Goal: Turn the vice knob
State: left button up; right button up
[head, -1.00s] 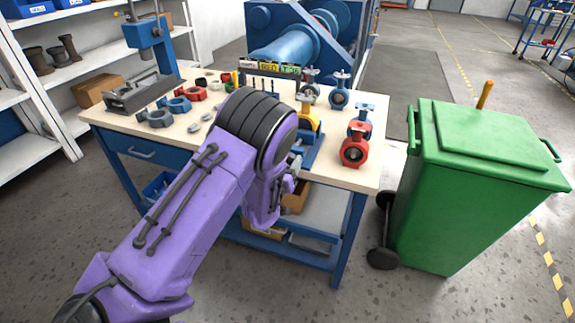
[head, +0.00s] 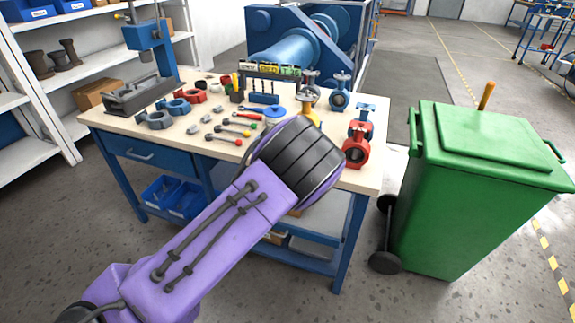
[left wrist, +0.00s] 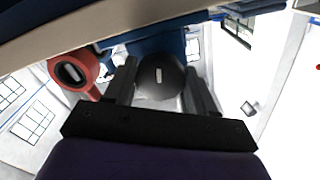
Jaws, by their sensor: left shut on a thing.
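The vice knob (left wrist: 158,84), dark and round with a pale slot mark on its face, sits between the two fingers of my left gripper (left wrist: 163,78) in the left wrist view. The gripper is shut on it, one finger on each side. A blue body (left wrist: 165,46), apparently the vice, is behind the knob. In the head view my own purple arm covers the gripper, the knob and the vice at the front edge of the workbench (head: 365,183). My right gripper is in neither view.
A red valve (head: 356,150) stands on the bench just right of my arm; a red ring-shaped body (left wrist: 74,72) shows close by the left finger. Hand tools (head: 240,125) and more valves lie further back. A green bin (head: 470,200) stands right of the bench.

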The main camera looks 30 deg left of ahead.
pick_arm(q)
jog(key=shift+s+f, duration=0.1)
jog(key=shift+f, duration=0.25)
jog(key=o, duration=1)
jog(key=shift+r, duration=0.15)
jog(key=p+v, duration=0.1)
jog(key=v, duration=0.9)
jog(key=shift+s+p, duration=0.25)
jog(key=shift+p, duration=0.15)
jog(key=shift+a, duration=0.1)
